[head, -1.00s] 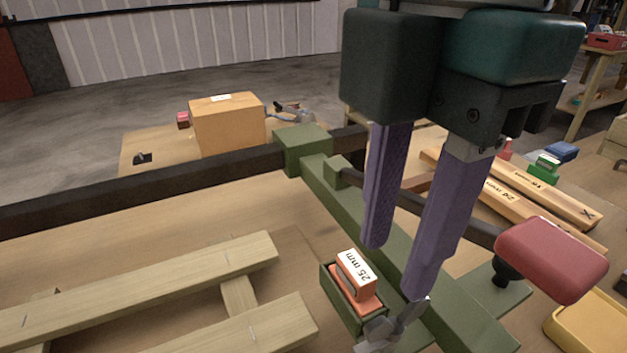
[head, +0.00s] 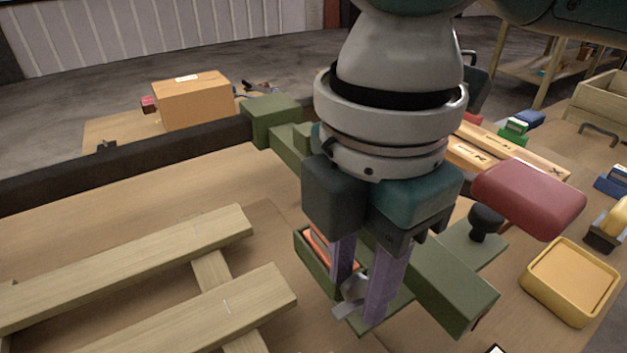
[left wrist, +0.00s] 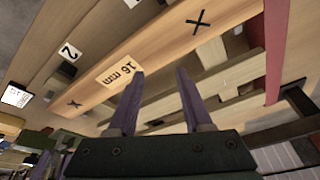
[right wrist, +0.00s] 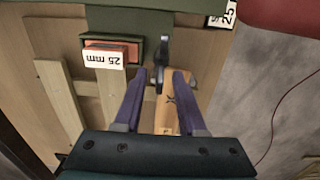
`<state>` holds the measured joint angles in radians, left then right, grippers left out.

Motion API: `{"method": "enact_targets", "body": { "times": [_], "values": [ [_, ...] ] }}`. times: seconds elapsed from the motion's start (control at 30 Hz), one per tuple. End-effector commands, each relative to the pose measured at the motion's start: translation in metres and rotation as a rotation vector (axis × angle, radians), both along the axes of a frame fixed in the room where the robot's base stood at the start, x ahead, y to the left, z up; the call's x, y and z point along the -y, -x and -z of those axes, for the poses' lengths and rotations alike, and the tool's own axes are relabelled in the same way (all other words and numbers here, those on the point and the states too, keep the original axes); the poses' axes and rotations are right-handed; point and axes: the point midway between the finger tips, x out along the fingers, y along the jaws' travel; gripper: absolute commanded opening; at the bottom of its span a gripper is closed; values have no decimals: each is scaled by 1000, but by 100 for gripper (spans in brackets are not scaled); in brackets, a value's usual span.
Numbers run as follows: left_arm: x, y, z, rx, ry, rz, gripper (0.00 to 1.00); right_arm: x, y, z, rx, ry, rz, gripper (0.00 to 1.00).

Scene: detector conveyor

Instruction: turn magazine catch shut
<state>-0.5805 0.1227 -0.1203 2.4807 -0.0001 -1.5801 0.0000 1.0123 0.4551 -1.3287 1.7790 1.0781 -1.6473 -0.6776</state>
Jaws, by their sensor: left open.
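The grey metal magazine catch (head: 348,291) sits at the near end of the green magazine (head: 313,265), partly hidden by my right fingers. In the right wrist view the catch (right wrist: 159,77) shows as a dark lever between the fingertips. The magazine holds orange blocks (right wrist: 110,46), with a "25 mm" label facing the camera. My right gripper (head: 358,302) points down with its purple fingers apart, one on each side of the catch; contact is unclear. My left gripper (left wrist: 160,73) is open and empty in its wrist view, over wooden bars, and outside the head view.
The green machine beam (head: 450,282) runs beside the magazine. A red pad (head: 528,198) and black knob (head: 487,220) stand to its right. A yellow tray (head: 569,280) lies further right. A wooden frame (head: 130,270) lies left. A cardboard box (head: 192,103) stands at the back.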

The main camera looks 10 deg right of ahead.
Motion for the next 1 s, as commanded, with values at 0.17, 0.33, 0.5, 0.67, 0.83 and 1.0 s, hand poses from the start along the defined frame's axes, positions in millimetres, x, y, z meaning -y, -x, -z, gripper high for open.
{"method": "enact_targets", "body": {
  "times": [0.17, 0.33, 0.5, 0.67, 0.83, 1.0],
  "values": [
    [-1, 0, 0, -1, -3, 2, 50, 0, 0, 0, 0, 0, 0, 30],
    [-1, 0, 0, -1, -3, 1, 50, 0, 0, 0, 0, 0, 0, 11],
    [-1, 0, 0, -1, -3, 1, 50, 0, 0, 0, 0, 0, 0, 0],
    [0, 0, 0, -1, -1, 1, 50, 0, 0, 0, -1, 0, 0, 0],
    [1, 0, 0, -1, 4, -3, 50, 0, 0, 0, -1, 0, 0, 0],
    [2, 0, -2, -1, 8, -6, 50, 0, 0, -1, -1, 0, 7, 0]
  ]
}}
